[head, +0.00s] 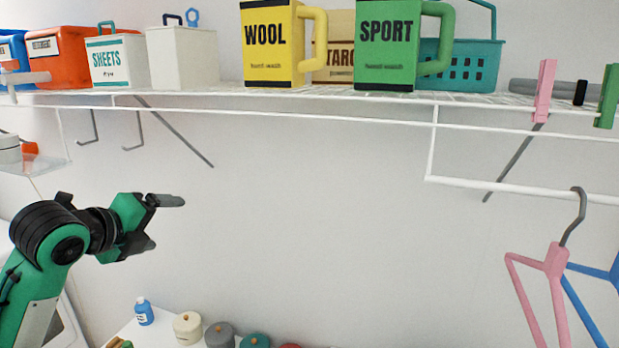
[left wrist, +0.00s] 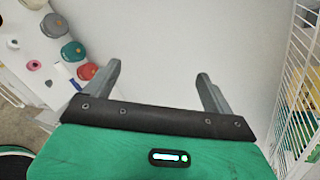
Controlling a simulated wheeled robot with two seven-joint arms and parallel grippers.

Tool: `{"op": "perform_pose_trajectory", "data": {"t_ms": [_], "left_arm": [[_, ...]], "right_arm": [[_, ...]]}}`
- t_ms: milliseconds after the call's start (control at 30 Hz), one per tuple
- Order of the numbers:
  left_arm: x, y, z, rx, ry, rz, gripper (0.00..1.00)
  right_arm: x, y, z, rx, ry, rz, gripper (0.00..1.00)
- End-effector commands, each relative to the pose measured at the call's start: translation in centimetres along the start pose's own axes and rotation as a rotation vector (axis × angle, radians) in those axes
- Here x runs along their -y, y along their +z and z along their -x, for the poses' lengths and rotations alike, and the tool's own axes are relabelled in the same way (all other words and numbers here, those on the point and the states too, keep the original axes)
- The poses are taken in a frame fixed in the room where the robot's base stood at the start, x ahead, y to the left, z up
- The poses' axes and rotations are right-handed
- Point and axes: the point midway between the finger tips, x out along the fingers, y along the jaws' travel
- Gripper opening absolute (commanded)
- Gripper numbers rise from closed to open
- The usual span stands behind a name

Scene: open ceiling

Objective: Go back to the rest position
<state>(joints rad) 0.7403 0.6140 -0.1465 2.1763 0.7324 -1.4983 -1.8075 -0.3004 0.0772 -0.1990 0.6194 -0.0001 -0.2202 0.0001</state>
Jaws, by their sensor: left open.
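My left gripper (head: 168,222) is at the left of the head view, in front of the white wall and below the wire shelf. Its two grey fingers are spread apart with nothing between them. The left wrist view also shows the open fingers (left wrist: 160,88), with only bare wall beyond them. My right gripper is not in the head view.
A white wire shelf (head: 330,108) holds a yellow WOOL box (head: 268,45), a green SPORT box (head: 386,45) and a teal basket (head: 470,65). Pink (head: 545,265) and blue hangers hang at right. Several lidded jars (head: 187,327) and a blue bottle (head: 144,312) stand below.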

Motion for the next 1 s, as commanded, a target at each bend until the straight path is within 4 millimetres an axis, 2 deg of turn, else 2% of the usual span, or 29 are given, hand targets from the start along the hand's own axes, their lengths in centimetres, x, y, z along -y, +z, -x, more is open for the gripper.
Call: {"op": "perform_pose_trajectory", "data": {"t_ms": [33,200,467,633,767,1000], "left_arm": [[-2.0,-1.9,-1.1,-0.021,0.031,0.079,0.87],[-7.7,-7.5,-3.3,-0.048,0.131,0.359,0.87],[-16.2,-16.1,-4.1,-0.032,0.301,0.789,0.87],[-21.4,-21.6,-3.0,0.020,0.422,1.071,0.87],[-25.1,-25.8,-1.3,0.085,0.516,1.282,0.87],[-31.0,-32.6,3.3,0.272,0.681,1.649,0.87]], "right_arm": [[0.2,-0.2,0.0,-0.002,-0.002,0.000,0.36],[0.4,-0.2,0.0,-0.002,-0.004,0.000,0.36],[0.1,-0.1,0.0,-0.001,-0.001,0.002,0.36],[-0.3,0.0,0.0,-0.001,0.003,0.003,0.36],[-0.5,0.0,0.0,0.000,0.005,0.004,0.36],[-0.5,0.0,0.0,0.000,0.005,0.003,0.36]]}}
